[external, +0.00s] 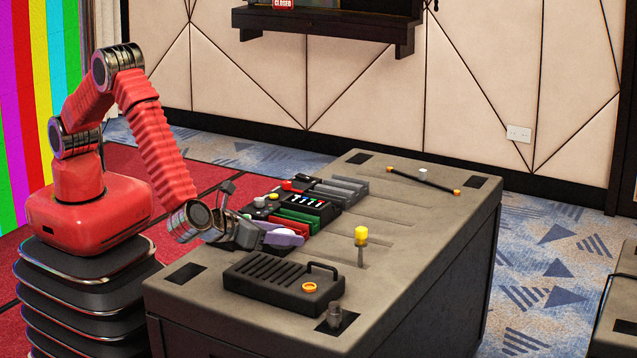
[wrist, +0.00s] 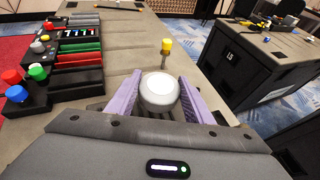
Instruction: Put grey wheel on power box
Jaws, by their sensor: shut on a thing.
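My gripper (external: 272,234), with purple fingers, is low over the near left part of the grey table. In the wrist view my gripper (wrist: 161,82) is shut on a round grey wheel (wrist: 159,92) with a pale top, held between the two fingers. The wheel (external: 286,235) shows as a small pale shape in the external view. The power box seems to be the black slotted box (external: 268,284) with a handle and an orange ring on top. It stands on the table, below and right of my gripper in the external view. In the wrist view I cannot tell it apart.
A control console (external: 300,205) with coloured buttons and sliders stands close beyond my gripper. A yellow-topped lever (external: 361,236) rises from the table to the right. A metal knob (external: 335,315) is near the front edge. The table's right half is mostly clear, with a thin rod (external: 424,181) at the back.

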